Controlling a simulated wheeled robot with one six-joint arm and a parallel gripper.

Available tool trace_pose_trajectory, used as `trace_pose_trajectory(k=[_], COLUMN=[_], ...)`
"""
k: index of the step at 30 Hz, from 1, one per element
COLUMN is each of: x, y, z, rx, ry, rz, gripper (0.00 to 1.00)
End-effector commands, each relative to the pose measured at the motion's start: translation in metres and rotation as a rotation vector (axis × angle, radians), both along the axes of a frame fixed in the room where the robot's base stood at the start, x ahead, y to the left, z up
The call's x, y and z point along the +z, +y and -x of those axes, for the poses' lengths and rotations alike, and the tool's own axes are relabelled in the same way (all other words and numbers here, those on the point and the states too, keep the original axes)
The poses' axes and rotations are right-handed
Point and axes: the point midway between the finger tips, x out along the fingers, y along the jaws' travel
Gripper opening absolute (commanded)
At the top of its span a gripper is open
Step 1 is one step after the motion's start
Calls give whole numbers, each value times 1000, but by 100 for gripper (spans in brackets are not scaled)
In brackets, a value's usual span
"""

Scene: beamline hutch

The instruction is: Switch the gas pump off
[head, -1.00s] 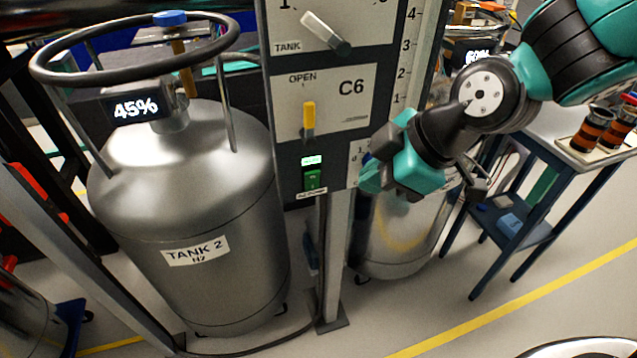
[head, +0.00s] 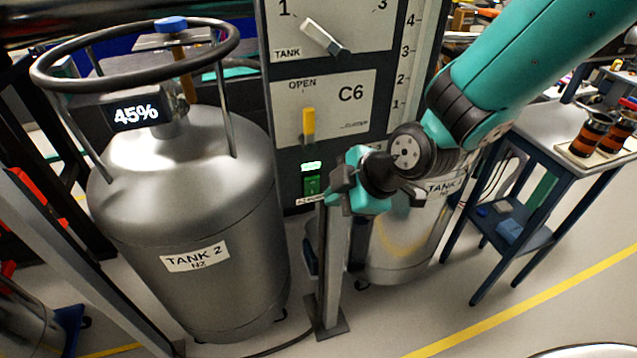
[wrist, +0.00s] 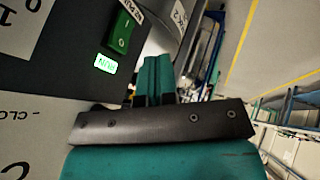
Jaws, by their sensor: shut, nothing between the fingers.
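The pump switch is a green rocker (head: 312,186) low on the dark control panel, with a small lit green display (head: 311,166) just above it. In the wrist view the green switch (wrist: 122,33) is at the upper left, and the lit display (wrist: 105,64) reads "RUN". My gripper (head: 337,190) is shut and empty, just right of the switch in the head view. In the wrist view its closed fingertips (wrist: 157,62) point up, beside the panel and apart from the switch.
The panel also carries a yellow valve handle (head: 309,124) under "OPEN" and a tank selector knob (head: 325,37). Tank 2 (head: 190,220) stands at the left, and another tank (head: 400,240) stands behind my gripper. A blue side table (head: 530,150) is at the right.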

Motion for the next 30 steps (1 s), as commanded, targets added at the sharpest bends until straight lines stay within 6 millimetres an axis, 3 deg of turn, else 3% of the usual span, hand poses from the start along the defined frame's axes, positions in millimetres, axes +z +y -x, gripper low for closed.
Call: trace_pose_trajectory(k=[5, 13, 30], x=[-30, -23, -22], y=[20, 28, 32], z=[-13, -47, -60], rx=[1, -2, -1], ry=[3, -1, 0], rz=[2, -1, -1], gripper=[0, 0, 0])
